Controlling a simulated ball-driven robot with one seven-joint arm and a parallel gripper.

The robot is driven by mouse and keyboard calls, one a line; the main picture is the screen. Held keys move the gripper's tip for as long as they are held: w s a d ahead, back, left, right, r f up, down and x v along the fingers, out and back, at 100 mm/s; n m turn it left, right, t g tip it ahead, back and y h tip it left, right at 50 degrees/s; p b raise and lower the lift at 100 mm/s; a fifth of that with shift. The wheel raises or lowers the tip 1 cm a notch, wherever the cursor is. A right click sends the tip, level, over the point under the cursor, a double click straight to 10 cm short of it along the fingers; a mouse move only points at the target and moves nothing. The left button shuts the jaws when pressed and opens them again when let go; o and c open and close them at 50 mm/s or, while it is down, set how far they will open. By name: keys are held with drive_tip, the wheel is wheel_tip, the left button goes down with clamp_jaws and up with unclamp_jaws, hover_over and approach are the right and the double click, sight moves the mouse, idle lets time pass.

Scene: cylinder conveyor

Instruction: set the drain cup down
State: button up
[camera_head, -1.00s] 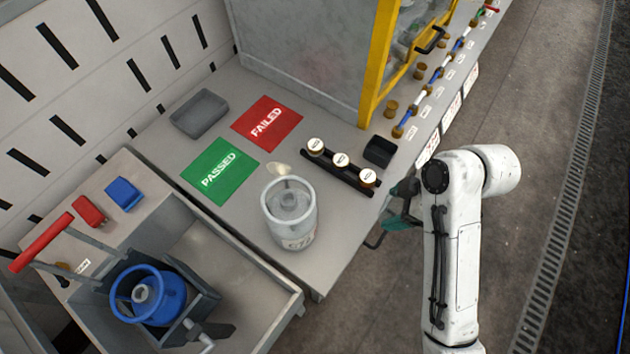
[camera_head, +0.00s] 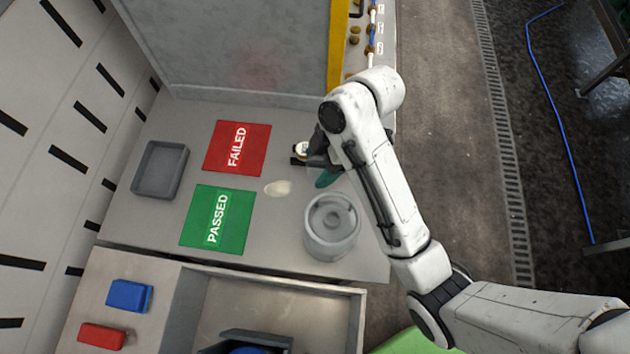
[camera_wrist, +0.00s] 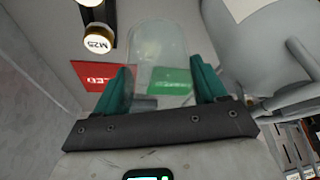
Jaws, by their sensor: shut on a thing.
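The drain cup (camera_wrist: 160,52) is a clear, see-through cup between the two teal fingers of my gripper (camera_wrist: 161,86) in the wrist view. My gripper is shut on it. Through the cup, part of the green PASSED mat (camera_wrist: 170,80) shows. I cannot tell how high the cup is above the table.
The cylinder also stands close on the right in the wrist view (camera_wrist: 265,45). A cap marked M25 (camera_wrist: 97,42) is at upper left. A pale oval spot (camera_head: 278,188) lies beside the PASSED mat (camera_head: 217,220).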

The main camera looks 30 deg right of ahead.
wheel_tip(320, 180, down, 9)
drive_tip(key=shift+f, duration=0.1)
idle(0.3)
drive_tip(key=o, duration=1.1)
drive_tip(key=shift+c, duration=0.2)
drive_tip(key=p+v, duration=0.3)
drive_tip(key=v, duration=0.9)
